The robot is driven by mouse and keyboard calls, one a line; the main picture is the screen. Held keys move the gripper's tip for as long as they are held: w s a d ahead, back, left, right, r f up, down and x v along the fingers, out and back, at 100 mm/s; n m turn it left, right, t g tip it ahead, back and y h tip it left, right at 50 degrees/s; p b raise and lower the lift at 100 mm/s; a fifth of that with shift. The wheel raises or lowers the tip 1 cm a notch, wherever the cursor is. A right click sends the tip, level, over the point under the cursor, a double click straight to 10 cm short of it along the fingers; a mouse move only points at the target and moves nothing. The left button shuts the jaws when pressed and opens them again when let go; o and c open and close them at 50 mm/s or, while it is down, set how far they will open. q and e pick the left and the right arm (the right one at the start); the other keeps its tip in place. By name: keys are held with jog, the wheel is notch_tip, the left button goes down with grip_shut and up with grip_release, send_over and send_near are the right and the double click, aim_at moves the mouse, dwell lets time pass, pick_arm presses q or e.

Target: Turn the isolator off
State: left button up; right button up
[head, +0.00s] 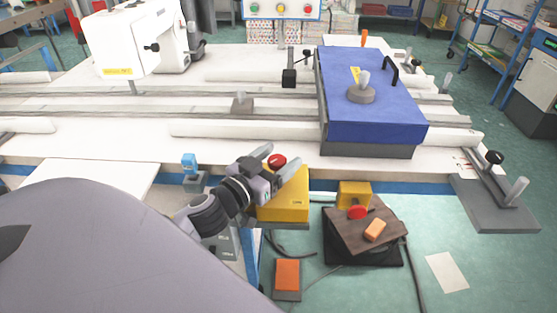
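A yellow box (284,207) is mounted at the front edge of the table and has a red knob (277,161) at its top; it may be the isolator, but its label is too small to read. My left gripper (281,157) is in front of the box with its fingers spread. The red knob shows between the fingertips; I cannot tell whether they touch it. The gripper hides part of the box, and the knob's setting cannot be made out. My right gripper is not in view.
A smaller yellow box (354,195) with a red button (357,212) sits right of the first, by a brown board (345,236). A blue clamp (190,163) stands at the table edge left of the gripper. A blue-covered block (375,115) and a white sewing machine (128,42) are on the table.

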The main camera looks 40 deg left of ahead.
aim_at(271, 165)
pick_arm(q)
jog(key=shift+f, duration=0.1)
jog(key=shift+s+f, duration=0.1)
jog(key=shift+s, duration=0.3)
jog(key=shift+s+b, duration=0.6)
jog(key=shift+s, duration=2.55)
